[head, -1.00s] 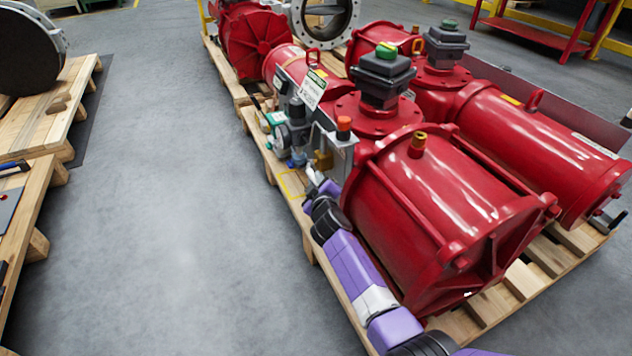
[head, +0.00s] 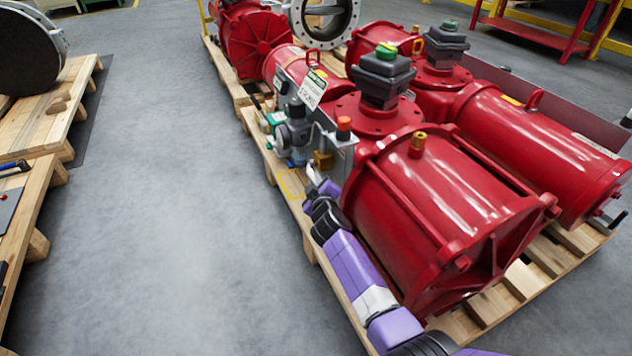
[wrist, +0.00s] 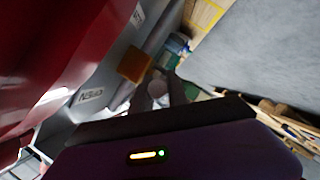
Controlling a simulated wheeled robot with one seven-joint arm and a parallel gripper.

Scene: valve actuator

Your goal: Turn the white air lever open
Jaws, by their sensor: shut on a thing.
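The red valve actuator (head: 440,205) lies on a wooden pallet, with grey air fittings and a control box (head: 336,155) on its left side. My gripper (head: 313,177) is low beside these fittings, left of the big red cylinder. A small pale piece, which I take for the white air lever (head: 309,169), shows at its fingertips. My gripper is shut on it. In the wrist view the dark fingers (wrist: 158,92) reach toward a brass-coloured block (wrist: 135,65) and the fittings. There the lever is largely hidden by the fingers and gripper body, so its exact angle is unclear.
A second red actuator (head: 540,140) lies behind on the right. The pallet edge (head: 312,235) and a yellow outlined patch (head: 291,184) are close to my gripper. Bare grey floor (head: 180,230) is free on the left, with another pallet (head: 45,125) beyond.

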